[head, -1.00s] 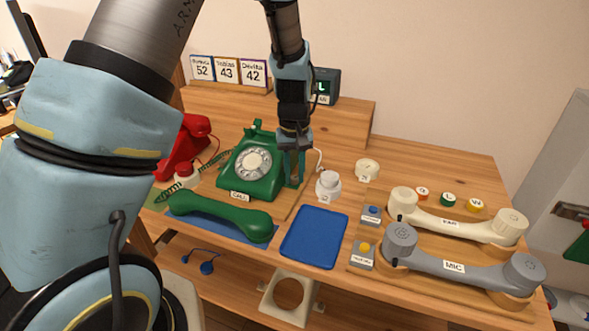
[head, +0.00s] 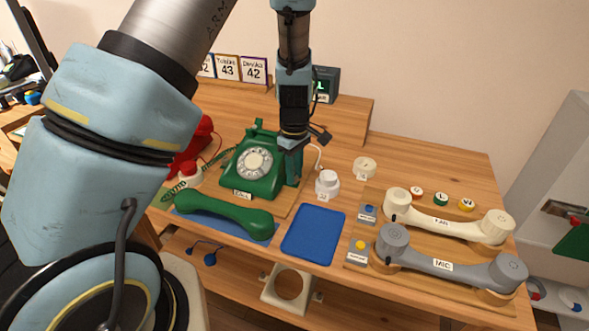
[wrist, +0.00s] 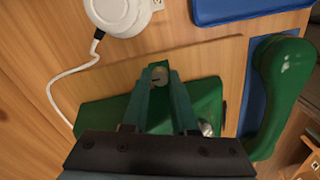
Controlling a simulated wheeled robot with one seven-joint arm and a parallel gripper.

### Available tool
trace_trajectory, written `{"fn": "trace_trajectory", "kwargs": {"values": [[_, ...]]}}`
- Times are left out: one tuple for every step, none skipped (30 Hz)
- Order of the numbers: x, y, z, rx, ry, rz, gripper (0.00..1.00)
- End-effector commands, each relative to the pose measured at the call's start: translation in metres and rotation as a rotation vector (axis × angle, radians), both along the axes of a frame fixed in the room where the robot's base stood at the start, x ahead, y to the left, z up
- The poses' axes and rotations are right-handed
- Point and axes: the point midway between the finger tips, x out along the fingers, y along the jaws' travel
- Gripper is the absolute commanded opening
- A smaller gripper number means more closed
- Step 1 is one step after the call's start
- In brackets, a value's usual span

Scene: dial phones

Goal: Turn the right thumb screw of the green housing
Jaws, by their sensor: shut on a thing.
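The green housing (head: 240,184) is a green dial phone body with a pale dial, standing on a wooden board at the left of the table. My gripper (head: 289,180) points down at its right side. In the wrist view, my gripper (wrist: 160,80) has its green fingers shut on a small round metallic thumb screw (wrist: 161,76) at the side of the green housing (wrist: 208,95). The screw is hidden by the fingers in the head view. Another metallic knob (wrist: 206,129) shows at the lower right in the wrist view.
A green handset (head: 225,216) lies on a blue mat in front of the housing. A white round device (head: 327,184) with a cable stands close to the right of my gripper. A blue tray (head: 313,235) and cream and grey handsets are farther right.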

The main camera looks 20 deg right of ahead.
Motion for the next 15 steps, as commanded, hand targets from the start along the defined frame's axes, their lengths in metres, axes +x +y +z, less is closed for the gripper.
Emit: {"fn": "trace_trajectory", "kwargs": {"values": [[0.0003, -0.0001, 0.001, 0.0, -0.001, 0.013, 0.0], [0.0002, -0.0001, 0.0009, 0.0, 0.0, 0.021, 0.0], [0.0002, -0.0001, 0.0008, 0.0, 0.0, 0.03, 0.0], [0.0001, -0.0003, 0.0007, 0.0, 0.0, 0.035, 0.0], [0.0001, -0.0003, 0.0006, -0.001, 0.0, 0.04, 0.0], [0.0001, -0.0003, 0.0004, -0.001, 0.0, 0.044, 0.0], [0.0001, -0.0003, 0.0003, -0.001, 0.0, 0.046, 0.0], [0.0001, -0.0004, 0.0002, -0.001, 0.0, 0.048, 0.0], [0.0001, -0.0003, 0.0001, -0.001, 0.0, 0.05, 0.0], [0.0001, -0.0004, 0.0001, -0.001, 0.0, 0.051, 0.0], [0.0001, -0.0004, 0.0, -0.001, 0.0, 0.051, 0.0], [0.0001, -0.0004, 0.0, -0.001, 0.0, 0.052, 0.0], [0.0001, -0.0004, 0.0, -0.001, 0.0, 0.052, 0.0], [0.0001, -0.0004, -0.0001, -0.001, 0.0, 0.051, 0.0], [0.0001, -0.0004, -0.0001, -0.001, 0.0, 0.051, 0.0]]}}
